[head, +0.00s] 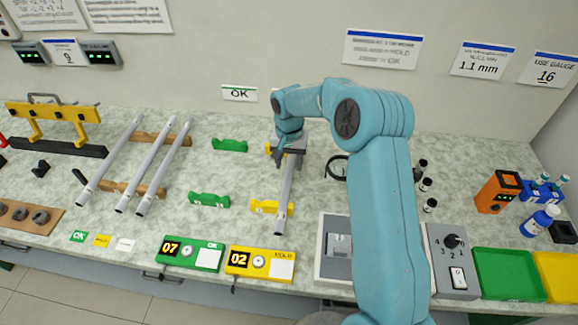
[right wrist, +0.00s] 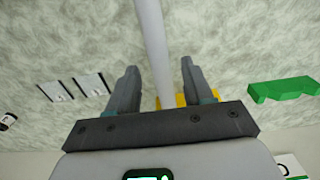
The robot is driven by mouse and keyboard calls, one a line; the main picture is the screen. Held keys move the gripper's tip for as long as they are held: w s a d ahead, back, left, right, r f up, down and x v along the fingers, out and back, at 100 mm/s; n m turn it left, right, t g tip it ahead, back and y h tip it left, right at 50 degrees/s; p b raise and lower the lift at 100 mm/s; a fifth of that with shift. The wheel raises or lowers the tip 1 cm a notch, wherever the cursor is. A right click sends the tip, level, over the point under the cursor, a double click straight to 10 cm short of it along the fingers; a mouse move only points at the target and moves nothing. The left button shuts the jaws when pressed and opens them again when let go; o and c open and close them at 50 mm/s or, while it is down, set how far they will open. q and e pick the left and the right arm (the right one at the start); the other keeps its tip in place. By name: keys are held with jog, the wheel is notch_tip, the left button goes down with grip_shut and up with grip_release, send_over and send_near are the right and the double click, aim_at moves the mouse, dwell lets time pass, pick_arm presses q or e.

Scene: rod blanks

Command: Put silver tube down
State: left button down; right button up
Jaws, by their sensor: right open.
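The silver tube (head: 286,195) lies front to back on a pair of yellow rests. The front rest (head: 262,207) shows clearly, while the back one is mostly hidden by my gripper. My right gripper (head: 288,154) is at the tube's back part, open, with its fingers on either side. In the right wrist view the tube (right wrist: 153,45) runs between the two spread fingers (right wrist: 160,82), with a bit of yellow rest (right wrist: 181,99) behind them. Contact between fingers and tube cannot be told. My left gripper is not in view.
Two empty green rests (head: 209,199) stand left of the tube. Several other tubes (head: 140,165) lie on wooden rests (head: 150,190) further left. Green and yellow display boxes (head: 260,263) line the front edge. A grey device (head: 338,268) stands right of them, partly behind my arm.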

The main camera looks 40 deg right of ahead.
aim_at(289, 169)
notch_tip(289, 169, up, 10)
dwell(0.3)
jog(key=shift+s+f, duration=0.1)
dwell(0.4)
